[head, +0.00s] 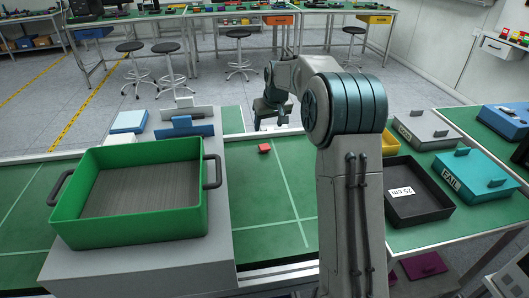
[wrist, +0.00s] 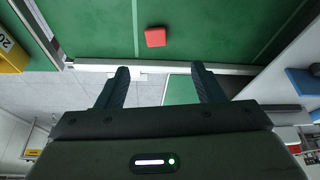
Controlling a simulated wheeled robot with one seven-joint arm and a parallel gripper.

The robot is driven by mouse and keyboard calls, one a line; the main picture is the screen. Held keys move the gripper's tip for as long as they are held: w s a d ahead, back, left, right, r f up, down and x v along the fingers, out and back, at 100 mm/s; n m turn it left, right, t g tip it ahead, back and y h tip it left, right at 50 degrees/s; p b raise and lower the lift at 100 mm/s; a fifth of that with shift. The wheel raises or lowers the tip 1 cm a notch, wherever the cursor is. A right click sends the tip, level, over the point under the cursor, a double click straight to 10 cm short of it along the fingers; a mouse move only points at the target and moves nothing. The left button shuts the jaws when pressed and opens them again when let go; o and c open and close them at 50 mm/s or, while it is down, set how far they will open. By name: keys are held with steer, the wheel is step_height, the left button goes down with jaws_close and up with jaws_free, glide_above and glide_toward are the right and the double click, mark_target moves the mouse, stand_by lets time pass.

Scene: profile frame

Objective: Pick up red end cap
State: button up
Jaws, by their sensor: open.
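The red end cap (head: 264,149) is a small red block lying on the green table surface, right of the large green bin. It also shows in the wrist view (wrist: 155,37), beyond my fingertips and roughly between their lines. My gripper (wrist: 160,72) is open and empty, its two dark fingers spread apart. In the head view my gripper (head: 270,121) hangs past the far edge of the green table, behind the red end cap and apart from it.
A green bin (head: 203,185) with dark handles stands on a grey block at left. At right are a black bin (head: 415,205), a teal FAIL lid (head: 462,175) and a grey lid (head: 425,130). A yellow box (head: 390,144) stands behind my arm. The green surface around the cap is clear.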

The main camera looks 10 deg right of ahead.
steer(key=f, duration=0.1)
steer(key=p, duration=0.1)
glide_above(265, 146)
steer(key=s, duration=0.3)
step_height(265, 146, down, 8)
steer(key=shift+w+a+r, duration=0.1)
steer(key=shift+a+r, duration=0.05)
steer(key=shift+p+x, duration=0.8)
steer(key=shift+x, duration=1.85)
steer(key=shift+w+d, duration=0.1)
steer(key=shift+d, duration=0.2)
steer(key=c, duration=1.1)
